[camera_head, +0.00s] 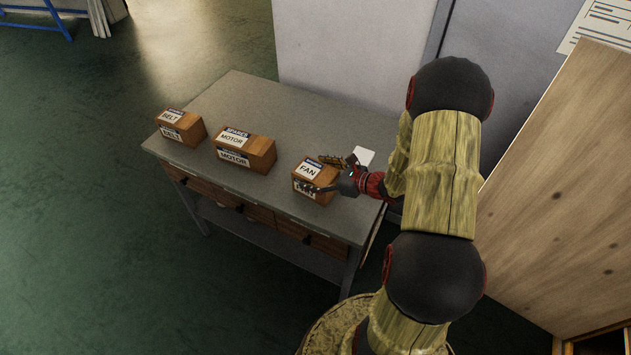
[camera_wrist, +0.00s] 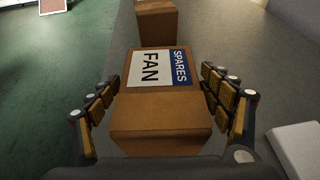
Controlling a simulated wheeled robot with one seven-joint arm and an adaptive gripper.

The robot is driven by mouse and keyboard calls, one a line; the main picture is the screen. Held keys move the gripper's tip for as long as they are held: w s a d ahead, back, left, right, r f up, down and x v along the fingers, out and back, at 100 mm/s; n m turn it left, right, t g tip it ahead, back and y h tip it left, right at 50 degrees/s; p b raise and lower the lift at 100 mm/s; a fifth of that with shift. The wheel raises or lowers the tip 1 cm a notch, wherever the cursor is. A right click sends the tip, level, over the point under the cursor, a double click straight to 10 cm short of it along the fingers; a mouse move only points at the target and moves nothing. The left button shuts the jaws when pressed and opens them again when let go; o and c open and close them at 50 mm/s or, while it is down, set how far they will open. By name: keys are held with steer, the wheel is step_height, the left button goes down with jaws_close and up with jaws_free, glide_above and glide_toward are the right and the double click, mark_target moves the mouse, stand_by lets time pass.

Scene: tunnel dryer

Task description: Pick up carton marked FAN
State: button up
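The carton marked FAN (camera_head: 306,179) is a brown box with a white and dark blue SPARES label, at the right end of the grey table in the head view. In the wrist view the FAN carton (camera_wrist: 160,120) lies between the fingers of my gripper (camera_wrist: 165,98). One finger is on each side of it, and narrow gaps seem to show between fingers and carton. My gripper (camera_head: 335,175) also reaches the carton from the right in the head view. The carton rests on the table.
The MOTOR carton (camera_head: 258,155) and the smaller BELT carton (camera_head: 187,129) stand to the left on the table (camera_head: 240,100). A white item (camera_head: 364,155) lies behind my gripper. A large wooden panel (camera_head: 560,200) stands at the right. Green floor is clear at the left.

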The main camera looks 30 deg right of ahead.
steer(key=c, duration=1.6)
